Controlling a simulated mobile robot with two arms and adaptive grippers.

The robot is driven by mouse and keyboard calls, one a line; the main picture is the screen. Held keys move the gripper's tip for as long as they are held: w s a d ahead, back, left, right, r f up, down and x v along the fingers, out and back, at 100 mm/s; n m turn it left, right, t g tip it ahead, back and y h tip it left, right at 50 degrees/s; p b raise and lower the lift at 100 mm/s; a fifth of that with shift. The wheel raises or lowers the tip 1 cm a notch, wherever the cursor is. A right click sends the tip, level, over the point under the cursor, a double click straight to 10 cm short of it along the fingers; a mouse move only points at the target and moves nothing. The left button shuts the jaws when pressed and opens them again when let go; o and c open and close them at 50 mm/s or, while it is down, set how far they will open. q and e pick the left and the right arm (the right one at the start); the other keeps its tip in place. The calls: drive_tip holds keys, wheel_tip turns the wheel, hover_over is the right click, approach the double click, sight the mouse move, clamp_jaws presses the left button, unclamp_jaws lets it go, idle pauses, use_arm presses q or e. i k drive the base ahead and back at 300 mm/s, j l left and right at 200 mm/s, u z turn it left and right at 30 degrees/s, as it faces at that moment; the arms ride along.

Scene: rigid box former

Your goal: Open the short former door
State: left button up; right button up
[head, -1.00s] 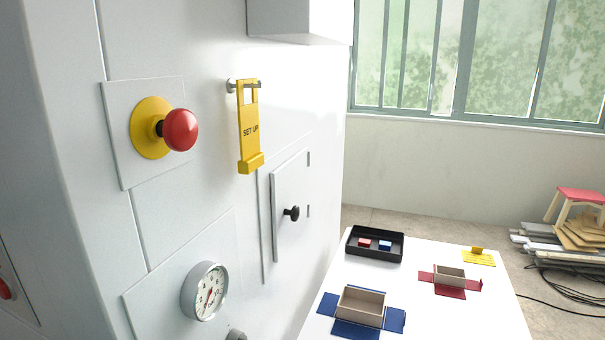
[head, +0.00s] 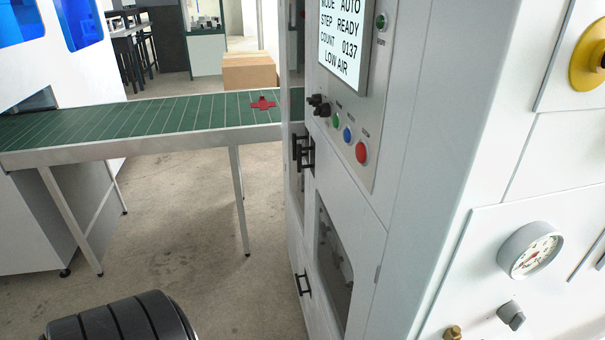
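The white box former (head: 415,150) fills the right half of the head view. Its front side is seen at a steep angle. A lower door with a dark window (head: 334,262) appears shut, with a black bar handle (head: 304,284) at its left. Black handles (head: 305,152) also show higher up, close together, beside a narrow windowed panel (head: 297,180) at the far left edge. The angle does not show clearly which handle belongs to the short door.
A screen (head: 342,35) reads LOW AIR above black knobs and green, blue and red buttons (head: 361,152). A green conveyor (head: 150,118) carrying a flat red blank (head: 263,103) meets the former at left. A cardboard box (head: 249,72) stands behind.

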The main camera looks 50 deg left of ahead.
sight(363, 236)
drive_tip(key=u, duration=1.3)
